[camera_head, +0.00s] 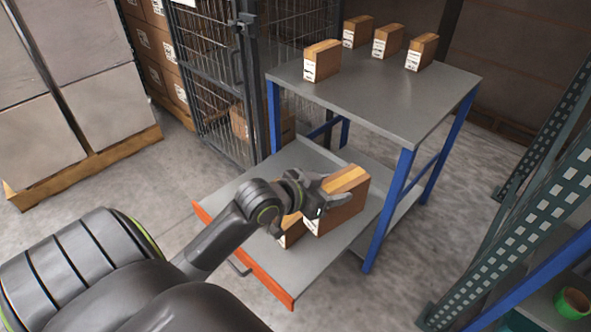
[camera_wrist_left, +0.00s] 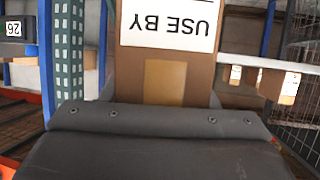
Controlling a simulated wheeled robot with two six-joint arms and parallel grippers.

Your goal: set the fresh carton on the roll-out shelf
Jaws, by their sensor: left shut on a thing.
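My left gripper (camera_head: 312,197) is shut on a brown carton (camera_head: 347,194) with a tan tape strip, over the roll-out shelf (camera_head: 300,157). In the left wrist view this carton (camera_wrist_left: 165,82) fills the middle, its white "USE BY" label upside down and partly cut off. A second carton (camera_head: 291,236) stands on the shelf at lower left of the held one, mostly hidden by the gripper. The shelf is pulled out, grey with an orange front edge. I cannot tell whether the held carton touches it. My right gripper is not in view.
Several labelled cartons (camera_head: 322,60) stand on the grey table top (camera_head: 400,95) above the shelf. Blue table legs (camera_head: 388,210) rise close to the right of the held carton. A wire cage (camera_head: 215,75) stands behind; a green rack upright (camera_head: 520,235) is at right.

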